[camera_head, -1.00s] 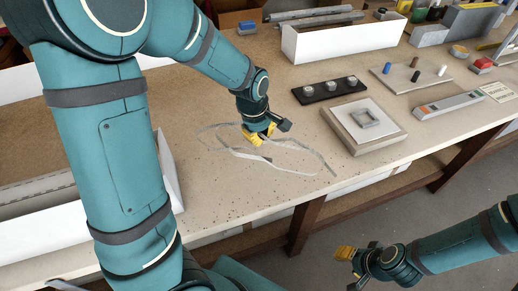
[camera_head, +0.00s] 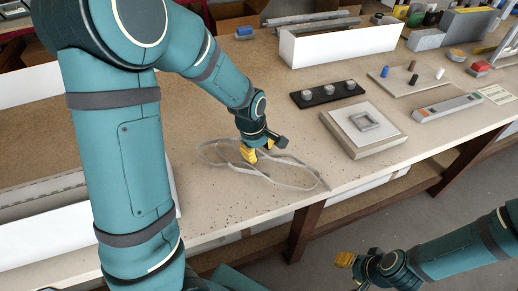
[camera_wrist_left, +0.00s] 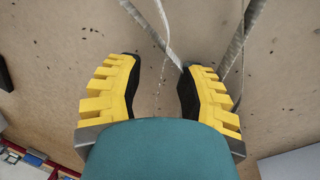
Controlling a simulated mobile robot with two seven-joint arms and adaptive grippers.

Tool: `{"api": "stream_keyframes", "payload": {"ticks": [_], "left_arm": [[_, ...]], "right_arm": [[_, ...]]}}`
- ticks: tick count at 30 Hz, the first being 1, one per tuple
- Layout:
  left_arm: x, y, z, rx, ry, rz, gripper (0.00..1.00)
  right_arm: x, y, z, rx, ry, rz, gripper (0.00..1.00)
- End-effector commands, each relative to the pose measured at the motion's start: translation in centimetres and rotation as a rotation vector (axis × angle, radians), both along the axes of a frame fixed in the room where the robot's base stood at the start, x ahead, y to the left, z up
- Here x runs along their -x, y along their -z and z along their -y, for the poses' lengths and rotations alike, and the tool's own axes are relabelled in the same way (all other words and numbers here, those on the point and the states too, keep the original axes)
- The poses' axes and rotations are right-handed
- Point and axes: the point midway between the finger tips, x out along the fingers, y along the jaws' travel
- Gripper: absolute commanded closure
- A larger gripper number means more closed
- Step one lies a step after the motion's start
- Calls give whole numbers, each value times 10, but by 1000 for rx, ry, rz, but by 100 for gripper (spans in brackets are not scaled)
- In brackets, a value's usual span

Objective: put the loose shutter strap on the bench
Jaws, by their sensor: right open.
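The loose shutter strap, a pale, thin, looped band, lies on the bench (camera_head: 215,205) near its front edge, with one loop (camera_head: 298,185) reaching right. My left gripper (camera_head: 250,156) is low over the strap, fingers pointing down. My right gripper (camera_head: 345,259) is open and empty, off the bench front.
A black strip with several round knobs (camera_head: 328,93) and a square plate on a board (camera_head: 363,125) lie right of the strap. A white box (camera_head: 340,44) stands behind. A long white tray (camera_head: 30,205) is at left. Bare bench surrounds the strap.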

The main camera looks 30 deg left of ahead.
Motion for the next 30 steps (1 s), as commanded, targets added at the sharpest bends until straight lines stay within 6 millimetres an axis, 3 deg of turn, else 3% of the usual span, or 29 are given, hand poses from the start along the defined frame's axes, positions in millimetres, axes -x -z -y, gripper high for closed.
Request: {"api": "stream_keyframes", "payload": {"ticks": [10, 21, 30], "left_arm": [[1, -12, 0, 0, 0, 4, 62], [14, -84, -4, 2, 0, 6, 62], [21, -118, -7, 1, 0, 2, 62]], "right_arm": [[1, -5, 0, 0, -1, -2, 53], [5, -30, -1, -3, -3, -13, 53], [7, -39, -1, -4, -4, -18, 53]]}}
